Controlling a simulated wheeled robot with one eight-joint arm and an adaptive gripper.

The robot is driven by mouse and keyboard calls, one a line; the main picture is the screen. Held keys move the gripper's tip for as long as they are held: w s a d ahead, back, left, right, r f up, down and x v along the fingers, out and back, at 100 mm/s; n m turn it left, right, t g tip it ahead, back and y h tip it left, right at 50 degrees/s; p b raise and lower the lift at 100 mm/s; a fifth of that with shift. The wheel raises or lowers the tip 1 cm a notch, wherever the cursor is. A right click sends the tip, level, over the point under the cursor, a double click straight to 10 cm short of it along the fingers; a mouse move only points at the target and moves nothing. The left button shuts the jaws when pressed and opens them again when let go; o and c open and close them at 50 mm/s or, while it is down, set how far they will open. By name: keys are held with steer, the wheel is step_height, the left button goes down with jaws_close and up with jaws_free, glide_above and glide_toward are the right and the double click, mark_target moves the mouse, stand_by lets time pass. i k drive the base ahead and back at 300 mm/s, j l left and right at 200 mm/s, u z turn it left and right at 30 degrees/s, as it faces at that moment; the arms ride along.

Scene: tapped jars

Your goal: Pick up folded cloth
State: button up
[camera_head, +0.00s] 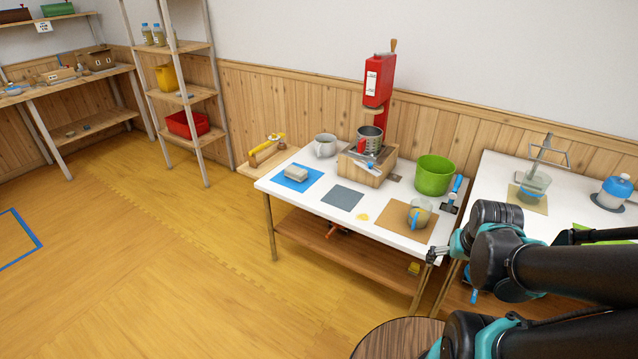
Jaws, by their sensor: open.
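A small pale beige block that looks like the folded cloth (297,173) lies on a blue mat (283,183) at the left end of the white table (312,208). My gripper (432,256) shows small and partly hidden by my arm at the table's front right edge. It is open and holds nothing that I can see. It is well to the right of the cloth and apart from it.
A grey mat (342,198) lies right of the blue mat. A glass cup (419,213) stands on a brown mat (393,222). Floor at left is clear.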

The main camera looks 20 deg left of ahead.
mark_target(294, 173)
steer(key=i+j+u, duration=0.3)
steer(key=i+j, duration=0.35)
steer(key=i+j+u, duration=0.3)
steer(key=i+j, duration=0.35)
